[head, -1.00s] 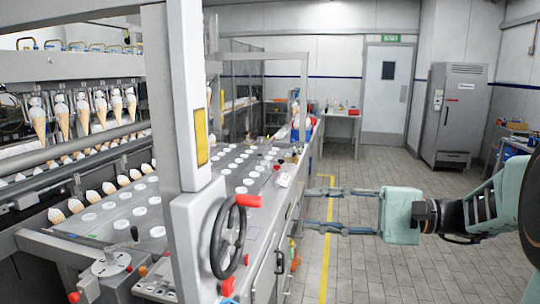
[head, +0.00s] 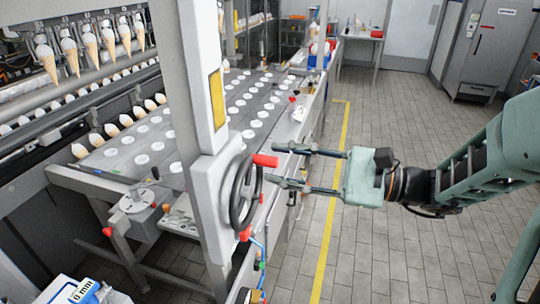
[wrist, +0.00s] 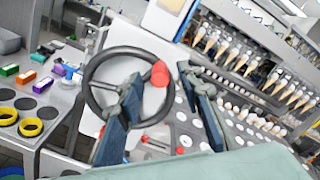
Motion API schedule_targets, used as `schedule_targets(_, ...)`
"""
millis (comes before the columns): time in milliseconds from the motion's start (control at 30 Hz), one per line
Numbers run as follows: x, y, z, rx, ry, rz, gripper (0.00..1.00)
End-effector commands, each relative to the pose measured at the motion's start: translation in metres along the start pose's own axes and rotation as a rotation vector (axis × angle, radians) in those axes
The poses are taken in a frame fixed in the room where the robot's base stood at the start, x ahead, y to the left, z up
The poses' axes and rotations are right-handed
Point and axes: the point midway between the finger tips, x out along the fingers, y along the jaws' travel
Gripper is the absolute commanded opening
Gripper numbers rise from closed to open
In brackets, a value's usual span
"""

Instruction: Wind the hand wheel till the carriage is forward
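The black hand wheel (head: 257,190) stands on the side of a pale grey upright housing, with a red handle (head: 265,160) sticking out near its top. My gripper (head: 272,164) is open and empty, its two fingers pointing at the wheel from the right. In the wrist view the wheel (wrist: 88,85) is face-on, and the red handle (wrist: 160,73) appears between the two open fingers (wrist: 160,80). I cannot tell whether the fingertips touch it. A row of cones (head: 88,42) hangs from a bar at the upper left; which part is the carriage is not clear.
A grey plate (head: 120,150) with white discs lies behind the post (head: 185,80). A red knob (head: 245,233) sits below the wheel. In the wrist view a side table holds yellow rings (wrist: 30,127) and small coloured boxes. Tiled floor (head: 400,255) to the right is clear.

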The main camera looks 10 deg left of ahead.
Motion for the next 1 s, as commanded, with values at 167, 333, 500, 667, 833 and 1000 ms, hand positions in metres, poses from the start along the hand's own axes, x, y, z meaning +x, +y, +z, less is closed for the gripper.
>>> schedule_targets(167, 0.022, 0.000, 0.001, 0.002, -0.002, 0.001, 0.33)
schedule_targets(333, 0.029, 0.000, 0.000, 0.001, 0.000, 0.000, 0.33)
schedule_targets(500, 0.029, 0.000, 0.000, 0.000, 0.000, -0.001, 0.33)
schedule_targets(667, 0.029, 0.000, 0.000, 0.000, 0.000, -0.001, 0.21)
schedule_targets(833, 0.029, 0.000, 0.000, 0.000, 0.000, -0.001, 0.02)
schedule_targets(1000, 0.028, 0.000, 0.000, 0.000, 0.000, -0.001, 0.00)
